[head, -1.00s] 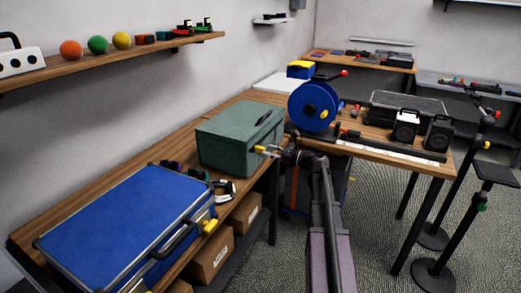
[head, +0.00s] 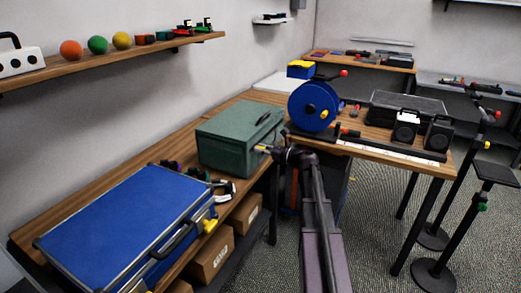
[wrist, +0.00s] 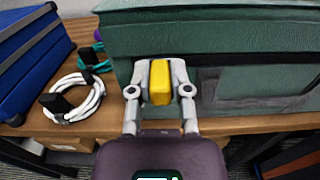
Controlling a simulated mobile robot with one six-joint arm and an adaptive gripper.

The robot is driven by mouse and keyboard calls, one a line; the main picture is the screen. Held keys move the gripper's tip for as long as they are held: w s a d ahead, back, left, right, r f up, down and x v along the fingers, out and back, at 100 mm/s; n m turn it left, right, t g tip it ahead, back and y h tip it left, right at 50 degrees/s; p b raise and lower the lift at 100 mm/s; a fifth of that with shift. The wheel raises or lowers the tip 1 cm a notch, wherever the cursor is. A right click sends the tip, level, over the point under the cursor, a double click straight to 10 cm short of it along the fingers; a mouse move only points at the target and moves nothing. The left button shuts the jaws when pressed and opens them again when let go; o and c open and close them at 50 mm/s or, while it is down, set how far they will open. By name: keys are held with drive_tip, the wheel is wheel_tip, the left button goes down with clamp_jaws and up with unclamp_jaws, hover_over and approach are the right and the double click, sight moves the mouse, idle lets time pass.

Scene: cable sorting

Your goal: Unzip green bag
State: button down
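The green bag (head: 228,140) is a box-like soft case on the wooden bench, its top closed down. It also fills the upper part of the wrist view (wrist: 230,45). A yellow zipper pull (wrist: 160,82) sits at the bag's front side near the lower left corner in the wrist view. My gripper (wrist: 160,80) has a finger on each side of the pull, and both appear to touch it. In the head view my gripper (head: 272,151) is at the bag's right end, where only a bit of yellow shows. The zipper line is not clear.
A blue case (head: 125,225) lies left of the bag on the bench. A coiled white cable (wrist: 75,98) and small items lie between them. A blue cable reel (head: 313,106) stands behind on the adjoining table. Cardboard boxes (head: 212,255) sit below.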

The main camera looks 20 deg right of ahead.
sight(281, 120)
drive_tip(key=w+d, duration=0.5)
drive_tip(key=d, duration=0.2)
drive_tip(key=w+d, duration=0.6)
drive_tip(key=d, duration=0.1)
drive_tip(key=w+d, duration=0.6)
drive_tip(key=d, duration=0.1)
drive_tip(key=shift+d, duration=0.3)
drive_tip(key=c, duration=0.6)
unclamp_jaws()
drive_tip(key=shift+o, duration=0.2)
drive_tip(key=shift+s, duration=0.2)
drive_tip(key=shift+s+d, duration=0.35)
drive_tip(key=shift+s, duration=0.05)
drive_tip(key=v, duration=1)
drive_tip(key=shift+s+d, duration=0.3)
drive_tip(key=shift+s, duration=0.1)
